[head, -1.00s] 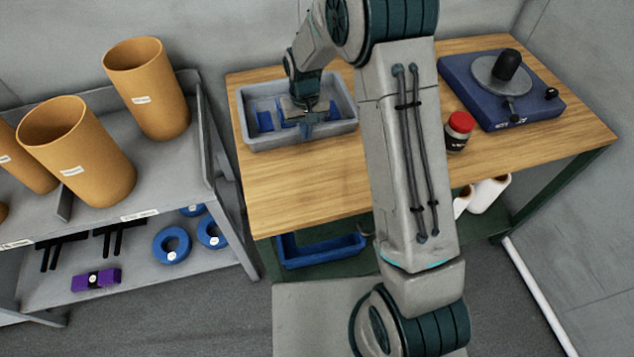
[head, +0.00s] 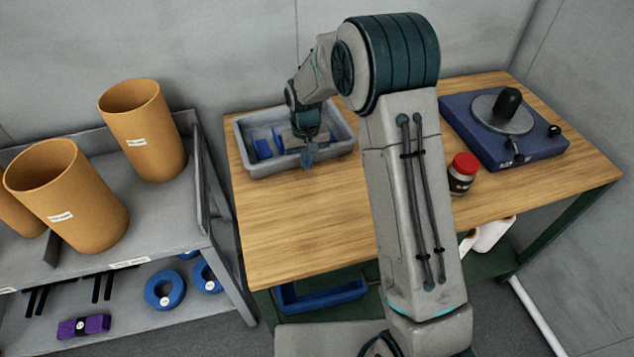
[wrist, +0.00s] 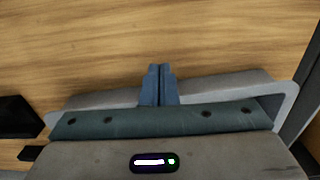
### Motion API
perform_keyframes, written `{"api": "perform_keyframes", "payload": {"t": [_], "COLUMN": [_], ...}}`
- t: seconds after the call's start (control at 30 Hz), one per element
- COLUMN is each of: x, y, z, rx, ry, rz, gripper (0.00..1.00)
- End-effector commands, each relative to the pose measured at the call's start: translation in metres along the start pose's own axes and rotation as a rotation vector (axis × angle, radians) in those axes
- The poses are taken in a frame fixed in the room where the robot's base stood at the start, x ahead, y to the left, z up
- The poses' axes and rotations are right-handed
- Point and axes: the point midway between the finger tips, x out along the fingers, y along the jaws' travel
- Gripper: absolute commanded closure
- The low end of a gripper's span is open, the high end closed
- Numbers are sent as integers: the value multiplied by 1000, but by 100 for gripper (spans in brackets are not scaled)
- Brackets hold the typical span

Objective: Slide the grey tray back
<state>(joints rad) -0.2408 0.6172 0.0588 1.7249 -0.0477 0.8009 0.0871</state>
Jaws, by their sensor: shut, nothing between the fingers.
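The grey tray (head: 247,163) stands at the back left of the wooden table in the head view. It holds blue pieces (head: 262,149). My gripper (head: 308,163) is shut and empty, pointing down at the tray's front wall. In the wrist view my shut blue fingers (wrist: 159,78) cross the tray's rim (wrist: 215,88), with bare wood past their tips. I cannot tell whether the fingers touch the tray. My wrist hides part of the tray's inside and front wall.
The wooden table (head: 300,225) is bare in front of the tray. A red-lidded jar (head: 462,175) and a blue turntable-like device (head: 530,148) stand to the right. A grey shelf (head: 165,220) with orange cylinders (head: 145,130) stands left of the table.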

Motion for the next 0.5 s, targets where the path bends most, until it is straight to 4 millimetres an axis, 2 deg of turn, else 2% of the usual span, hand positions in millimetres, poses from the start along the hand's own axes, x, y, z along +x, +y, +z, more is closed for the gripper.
{"api": "perform_keyframes", "payload": {"t": [0.07, 0.1, 0.3, 0.5], "x": [2, -12, -58, -90], "y": [0, -2, 5, 7], "z": [14, 10, 10, 10], "rx": [-3, -4, 6, 11], "ry": [0, 8, 5, 3], "rz": [0, -1, 0, 0], "gripper": [100, 100, 100, 100]}}
